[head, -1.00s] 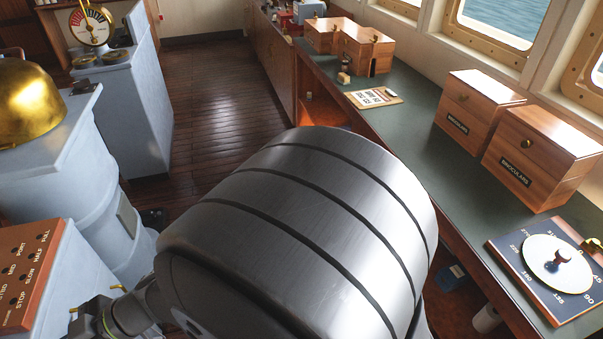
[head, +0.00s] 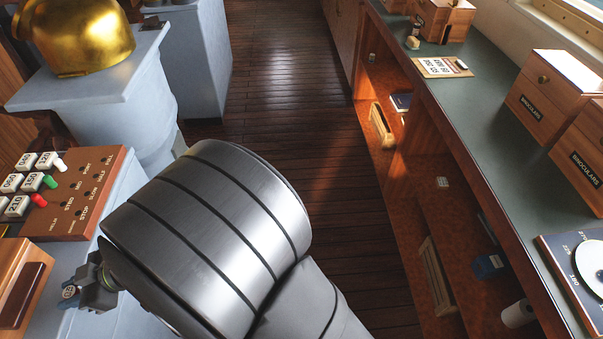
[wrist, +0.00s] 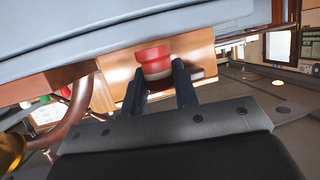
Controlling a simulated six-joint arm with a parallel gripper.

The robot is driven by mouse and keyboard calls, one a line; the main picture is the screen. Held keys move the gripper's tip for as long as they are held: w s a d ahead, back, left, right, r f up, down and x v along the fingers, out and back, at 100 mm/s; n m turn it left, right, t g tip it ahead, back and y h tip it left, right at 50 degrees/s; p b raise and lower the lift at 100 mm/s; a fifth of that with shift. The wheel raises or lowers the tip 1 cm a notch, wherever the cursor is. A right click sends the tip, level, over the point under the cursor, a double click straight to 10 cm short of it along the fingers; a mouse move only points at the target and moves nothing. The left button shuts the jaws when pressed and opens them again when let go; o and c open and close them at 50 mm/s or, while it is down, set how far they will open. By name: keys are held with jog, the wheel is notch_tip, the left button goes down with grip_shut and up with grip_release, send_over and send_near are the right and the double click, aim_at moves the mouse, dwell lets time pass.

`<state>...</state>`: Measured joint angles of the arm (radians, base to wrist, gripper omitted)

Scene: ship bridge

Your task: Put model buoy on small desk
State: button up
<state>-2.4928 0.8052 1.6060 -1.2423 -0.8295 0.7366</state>
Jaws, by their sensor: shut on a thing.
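The model buoy, a red round piece with a pale band below (wrist: 154,56), shows in the wrist view between the fingertips of my gripper (wrist: 160,80). My gripper is shut on it. In the head view my gripper (head: 74,291) is at the lower left, beside a pale blue-grey stand (head: 70,260); the buoy cannot be made out clearly there. Behind the buoy in the wrist view is a wooden box (wrist: 113,78). I cannot tell whether the buoy touches anything besides the fingers. No surface is clearly identifiable as the small desk.
A wooden control panel with coloured knobs (head: 75,195) and a wooden box (head: 22,285) are close to my gripper. A brass dome (head: 75,38) stands behind. A long green-topped counter (head: 480,130) with binocular boxes (head: 545,95) runs along the right. The plank floor between is clear.

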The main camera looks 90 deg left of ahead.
jog(key=s, duration=0.3)
jog(key=s+d, duration=0.1)
jog(key=s, duration=0.2)
jog(key=shift+d, duration=0.1)
jog(key=shift+f, duration=0.3)
jog(key=shift+f, duration=0.15)
jog(key=o, duration=1)
jog(key=shift+o, duration=0.2)
jog(key=shift+r, duration=0.2)
jog(key=v, duration=1)
jog(key=shift+w+r, duration=0.15)
jog(key=shift+w, duration=0.25)
jog(key=shift+w+a+r, duration=0.2)
jog(key=shift+w+a, duration=0.05)
jog(key=shift+w, duration=0.35)
jog(key=shift+c, duration=1)
